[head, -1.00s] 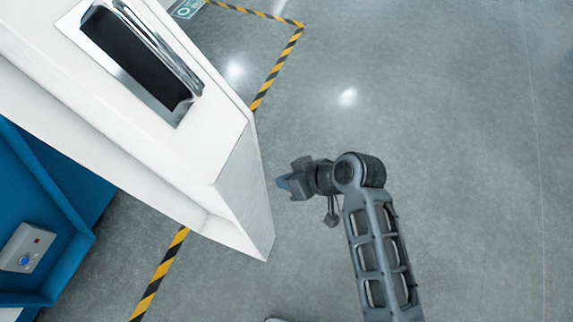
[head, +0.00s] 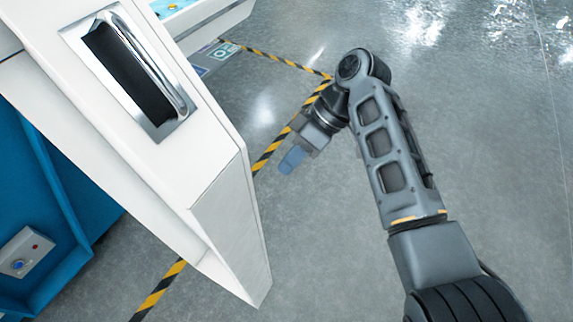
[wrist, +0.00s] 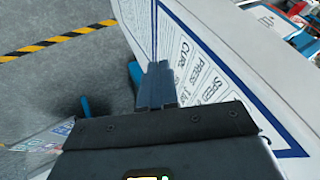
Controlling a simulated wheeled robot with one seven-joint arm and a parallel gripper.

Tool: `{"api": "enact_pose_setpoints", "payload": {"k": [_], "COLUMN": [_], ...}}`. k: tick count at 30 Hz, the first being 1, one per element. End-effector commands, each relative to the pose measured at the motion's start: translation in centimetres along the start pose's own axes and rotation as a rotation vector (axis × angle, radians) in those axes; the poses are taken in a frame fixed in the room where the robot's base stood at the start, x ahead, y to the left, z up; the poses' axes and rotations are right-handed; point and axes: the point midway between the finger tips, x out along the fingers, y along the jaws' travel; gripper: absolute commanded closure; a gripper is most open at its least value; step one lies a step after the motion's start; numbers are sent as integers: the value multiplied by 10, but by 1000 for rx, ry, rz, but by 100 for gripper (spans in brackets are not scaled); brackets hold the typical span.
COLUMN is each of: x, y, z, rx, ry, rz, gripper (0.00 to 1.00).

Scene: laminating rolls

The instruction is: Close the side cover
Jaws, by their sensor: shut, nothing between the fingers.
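The side cover (head: 205,170) is a thick white panel with a recessed black and chrome handle (head: 135,70) at the upper left of the head view. It stands swung out from the blue machine interior. My gripper (head: 292,160) is shut and empty, its blue fingertips to the right of the cover with a floor gap showing between them in the head view. In the wrist view the shut fingers (wrist: 157,75) overlap a white panel (wrist: 215,60) with blue-framed printed text. Whether they touch it cannot be told. The cover's hinge is out of view.
A grey control box (head: 25,252) with a blue button sits inside the blue machine body (head: 70,190). Yellow and black floor tape (head: 270,155) runs past the cover. Open grey floor lies to the right.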

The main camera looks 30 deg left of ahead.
Motion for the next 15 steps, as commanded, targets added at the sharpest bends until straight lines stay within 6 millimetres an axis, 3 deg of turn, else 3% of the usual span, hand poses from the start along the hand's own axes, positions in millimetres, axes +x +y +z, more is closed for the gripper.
{"api": "enact_pose_setpoints", "payload": {"k": [9,11,15], "x": [64,75,84], "y": [-1,-1,-18], "z": [0,0,-1], "rx": [1,2,1], "ry": [-1,-1,1], "rz": [-2,-2,1], "gripper": [100,100,100]}}
